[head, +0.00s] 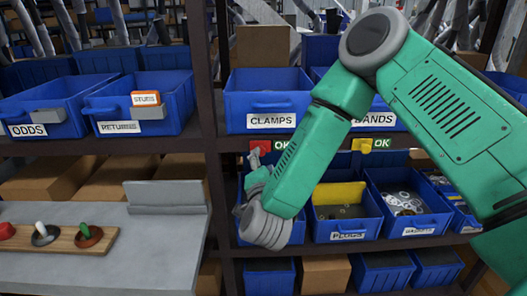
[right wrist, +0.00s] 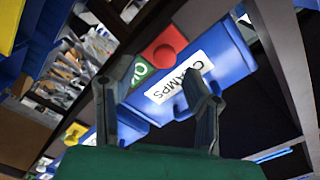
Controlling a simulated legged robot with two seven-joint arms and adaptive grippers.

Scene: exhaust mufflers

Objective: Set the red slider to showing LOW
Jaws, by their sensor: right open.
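The red slider (head: 262,146) sits on the shelf edge under the CLAMPS bin (head: 270,98), with a green OK label (head: 284,146) showing to its right. In the right wrist view the red slider (right wrist: 164,48) has a round knob, and the green OK label (right wrist: 140,70) is beside it. My right gripper (head: 253,163) is just below the red slider in the head view. In the right wrist view its two fingers (right wrist: 158,88) are spread and empty, with the slider beyond them. No LOW label shows. My left gripper is not in view.
A yellow slider (head: 362,145) with its own green OK label is farther right on the same shelf edge. Blue bins stand above and below. A grey bench (head: 150,260) with a wooden board (head: 60,238) of coloured knobs is at left. An upright post (head: 212,120) is left of the gripper.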

